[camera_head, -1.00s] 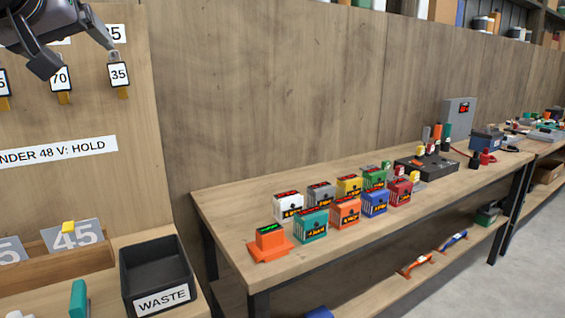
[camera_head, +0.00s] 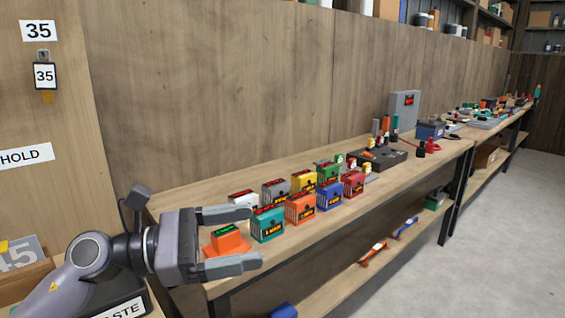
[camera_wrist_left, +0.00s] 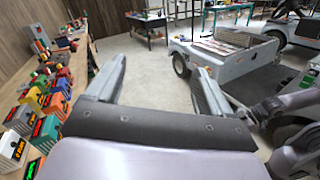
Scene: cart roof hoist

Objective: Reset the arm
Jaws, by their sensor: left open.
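My left gripper (camera_head: 255,237) is open and empty, its two fingers spread and pointing right. In the head view it appears in front of the near left end of the workbench (camera_head: 330,212). An orange device with a green display (camera_head: 226,238) shows between its fingers, and a teal box (camera_head: 268,224) is just past the fingertips. I see no contact with either. In the left wrist view the open jaws (camera_wrist_left: 160,68) face bare floor, with the bench to the left. My right gripper does not show clearly in either view.
Several coloured boxes, such as an orange one (camera_head: 300,208) and a red one (camera_head: 353,184), stand on the bench. A black waste bin (camera_head: 127,306) is partly hidden beneath my left arm. A grey cart (camera_wrist_left: 225,65) stands across the floor. The aisle (camera_head: 480,235) is clear.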

